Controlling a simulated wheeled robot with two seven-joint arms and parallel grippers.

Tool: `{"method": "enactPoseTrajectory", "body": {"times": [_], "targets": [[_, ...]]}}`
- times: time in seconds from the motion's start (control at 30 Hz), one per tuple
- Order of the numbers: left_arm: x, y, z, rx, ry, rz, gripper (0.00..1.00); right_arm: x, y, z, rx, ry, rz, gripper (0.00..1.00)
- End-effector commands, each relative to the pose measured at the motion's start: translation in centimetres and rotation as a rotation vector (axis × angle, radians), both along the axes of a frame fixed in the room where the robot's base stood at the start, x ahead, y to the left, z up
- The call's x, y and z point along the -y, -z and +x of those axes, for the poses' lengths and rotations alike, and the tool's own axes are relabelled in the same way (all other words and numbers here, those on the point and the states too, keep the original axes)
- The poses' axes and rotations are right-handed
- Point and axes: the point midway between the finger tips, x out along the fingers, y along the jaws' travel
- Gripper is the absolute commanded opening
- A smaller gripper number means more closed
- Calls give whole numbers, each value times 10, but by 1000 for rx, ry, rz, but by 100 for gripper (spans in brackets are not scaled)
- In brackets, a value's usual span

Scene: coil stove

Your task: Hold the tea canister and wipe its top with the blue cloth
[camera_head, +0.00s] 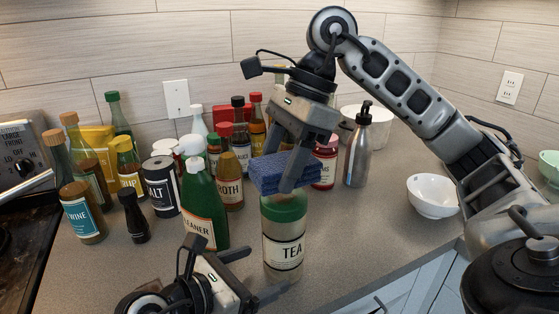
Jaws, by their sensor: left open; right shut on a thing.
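The tea canister (284,243), clear with a green band near its top and a white TEA label, stands upright on the counter. The folded blue cloth (272,169) lies over its top and hides its lid. My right gripper (283,172) comes down from above and is shut on the cloth, apparently with the cloth against the canister's top. My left gripper (262,272) is open low at the canister's left side. One finger ends beside the canister and the other reaches in front of its base. I cannot tell whether either finger touches it.
A green cleaner bottle (202,205) stands close left of the canister. Several bottles and jars crowd behind and left. A steel pump bottle (357,150) and white bowl (432,196) stand right. The counter right of the canister is clear.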

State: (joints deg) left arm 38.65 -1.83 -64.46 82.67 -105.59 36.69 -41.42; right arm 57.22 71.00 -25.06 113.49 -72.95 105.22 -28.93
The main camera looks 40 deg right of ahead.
Motion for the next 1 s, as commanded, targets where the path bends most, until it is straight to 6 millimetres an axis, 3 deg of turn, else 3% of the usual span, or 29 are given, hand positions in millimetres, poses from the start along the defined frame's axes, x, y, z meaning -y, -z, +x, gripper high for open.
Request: {"method": "enactPoseTrajectory", "body": {"times": [0.2,0.4,0.83,0.93,1.0], "targets": [[31,9,-1,-1,1,0,85,0,0,0,0,0,0,40],[48,15,-1,1,1,0,85,0,0,0,0,0,0,40],[54,16,0,2,0,-1,85,0,0,0,0,0,0,40],[54,16,0,2,1,-1,57,0,0,0,0,0,0,40],[54,16,0,2,1,-1,56,0,0,0,0,0,0,40]]}}
